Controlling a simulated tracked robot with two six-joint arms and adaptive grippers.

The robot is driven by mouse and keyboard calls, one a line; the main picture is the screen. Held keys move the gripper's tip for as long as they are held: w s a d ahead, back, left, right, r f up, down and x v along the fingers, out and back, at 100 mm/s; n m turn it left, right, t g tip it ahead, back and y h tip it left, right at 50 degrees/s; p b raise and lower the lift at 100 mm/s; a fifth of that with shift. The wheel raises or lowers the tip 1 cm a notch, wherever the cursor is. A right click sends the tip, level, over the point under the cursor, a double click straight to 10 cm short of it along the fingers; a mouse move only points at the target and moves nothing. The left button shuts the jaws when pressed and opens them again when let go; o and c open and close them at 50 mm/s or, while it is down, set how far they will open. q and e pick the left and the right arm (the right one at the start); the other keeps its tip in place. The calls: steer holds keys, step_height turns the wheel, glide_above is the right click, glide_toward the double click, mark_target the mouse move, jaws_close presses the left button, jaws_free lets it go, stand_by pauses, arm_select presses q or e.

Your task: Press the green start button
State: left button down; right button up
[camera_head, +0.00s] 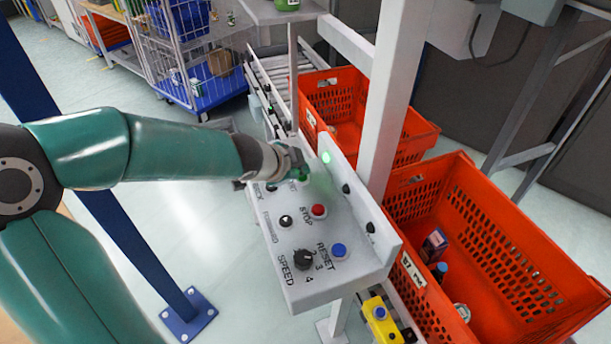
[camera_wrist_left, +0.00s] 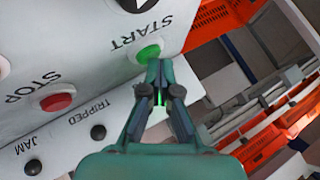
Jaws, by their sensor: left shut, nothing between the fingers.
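The green start button (camera_wrist_left: 148,54) sits on the light grey control panel (camera_wrist_left: 95,45) beside the word START. My left gripper (camera_wrist_left: 160,70) is shut and empty, its fingertips at the button's edge in the wrist view. I cannot tell whether they press it. In the head view my left gripper (camera_head: 292,160) reaches over the far end of the panel (camera_head: 275,240), and the green button (camera_head: 305,175) shows partly beside it. A green lamp (camera_head: 326,158) glows on the panel's raised back edge. My right gripper is not in view.
The red stop button (camera_head: 319,211), blue reset button (camera_head: 339,250) and black speed knob (camera_head: 304,259) are nearer on the panel. A white post (camera_head: 390,100) stands right behind it. Orange totes (camera_head: 470,173) stand to the right, the front one holding small items.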

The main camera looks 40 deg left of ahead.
arm_select(q)
steer(key=shift+r+p, duration=0.5)
steer(key=shift+r, duration=0.15)
step_height(320, 180, up, 5)
steer(key=p, duration=0.4)
steer(key=shift+p, duration=0.4)
stand_by(0.4)
